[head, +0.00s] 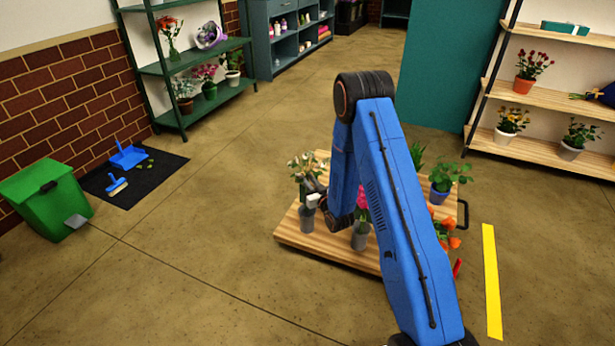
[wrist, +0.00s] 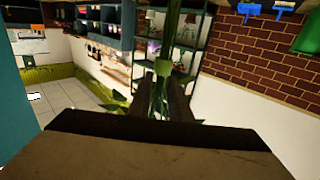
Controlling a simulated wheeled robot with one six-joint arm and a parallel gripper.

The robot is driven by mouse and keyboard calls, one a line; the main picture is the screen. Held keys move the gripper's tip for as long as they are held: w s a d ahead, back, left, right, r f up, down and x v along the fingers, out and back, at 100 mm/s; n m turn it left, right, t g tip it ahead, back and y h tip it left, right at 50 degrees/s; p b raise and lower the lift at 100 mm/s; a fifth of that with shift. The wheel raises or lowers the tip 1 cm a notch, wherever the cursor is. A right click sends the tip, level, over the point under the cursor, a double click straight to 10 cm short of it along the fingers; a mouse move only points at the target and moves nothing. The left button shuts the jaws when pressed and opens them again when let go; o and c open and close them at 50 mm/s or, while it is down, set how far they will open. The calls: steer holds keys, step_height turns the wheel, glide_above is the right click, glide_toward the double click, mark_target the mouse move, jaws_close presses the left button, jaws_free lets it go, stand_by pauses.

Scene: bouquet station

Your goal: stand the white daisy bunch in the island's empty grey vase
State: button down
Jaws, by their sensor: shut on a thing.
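My gripper (head: 314,201) is over the left part of a low wooden-topped cart, shut on the stems of the white daisy bunch (head: 303,165). In the wrist view the two dark fingers close on green stems (wrist: 163,92). The white blooms are above the gripper and look roughly upright. A grey vase (head: 307,219) is directly below the gripper on the cart; whether the stems are inside it or only above it cannot be told.
The wooden cart top (head: 290,235) also carries a grey vase (head: 360,237) with pink flowers, a blue pot (head: 438,195) and orange flowers (head: 446,234). A green bin (head: 45,198) stands left. Shelves line the walls. Open floor lies left of the cart.

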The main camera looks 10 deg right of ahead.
step_height(320, 180, down, 10)
steer(key=shift+r, duration=0.25)
stand_by(1.0)
steer(key=shift+f, duration=0.6)
stand_by(1.0)
steer(key=c, duration=1.6)
jaws_free()
steer(key=shift+o, duration=0.2)
steer(key=v, duration=1.7)
steer(key=shift+s, duration=0.2)
